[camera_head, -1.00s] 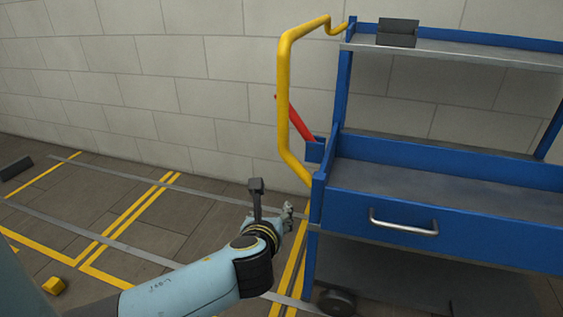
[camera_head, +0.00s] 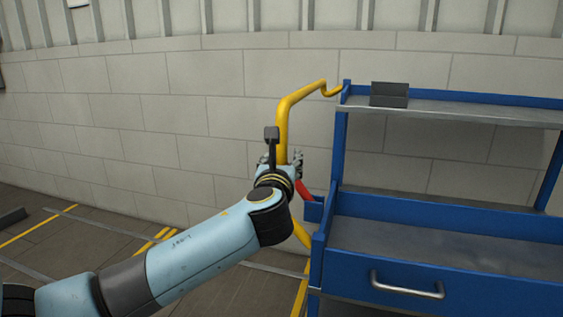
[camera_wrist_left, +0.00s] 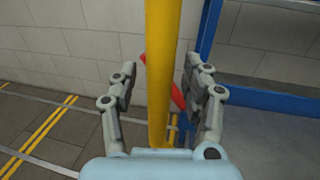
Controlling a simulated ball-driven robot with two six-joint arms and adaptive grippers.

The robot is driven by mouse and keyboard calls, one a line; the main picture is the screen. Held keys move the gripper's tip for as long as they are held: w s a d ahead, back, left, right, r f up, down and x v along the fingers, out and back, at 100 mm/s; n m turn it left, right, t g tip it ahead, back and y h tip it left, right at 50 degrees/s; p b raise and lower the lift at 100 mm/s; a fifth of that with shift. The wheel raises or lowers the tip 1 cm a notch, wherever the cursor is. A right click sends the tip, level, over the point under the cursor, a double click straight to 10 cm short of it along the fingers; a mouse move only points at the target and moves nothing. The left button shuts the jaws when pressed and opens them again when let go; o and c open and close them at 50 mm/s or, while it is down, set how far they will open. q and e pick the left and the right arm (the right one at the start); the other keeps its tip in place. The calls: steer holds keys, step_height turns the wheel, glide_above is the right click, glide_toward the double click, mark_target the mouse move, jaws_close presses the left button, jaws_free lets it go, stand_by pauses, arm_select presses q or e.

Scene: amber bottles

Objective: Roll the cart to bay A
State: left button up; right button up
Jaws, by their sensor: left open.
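The blue cart (camera_head: 440,262) stands at the right in the head view, with shelves and a drawer with a metal handle. Its yellow push handle (camera_head: 283,118) rises at its left end. A red lever (camera_head: 304,191) sits beside the handle, partly hidden by my gripper. My left gripper (camera_head: 283,160) is at the upright part of the yellow handle. In the left wrist view, the open fingers (camera_wrist_left: 160,85) stand on either side of the yellow bar (camera_wrist_left: 160,70), with gaps on both sides. The red lever (camera_wrist_left: 163,82) shows behind the bar. My right gripper is not in view.
A dark box (camera_head: 389,95) stands on the cart's top shelf. A block wall (camera_head: 180,110) runs behind. Yellow floor lines (camera_head: 152,241) and grey strips mark the floor at the left, where a dark block (camera_head: 11,216) lies.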

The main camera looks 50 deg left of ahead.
arm_select(q)
steer(key=shift+w+a, duration=0.25)
jaws_close()
stand_by(0.4)
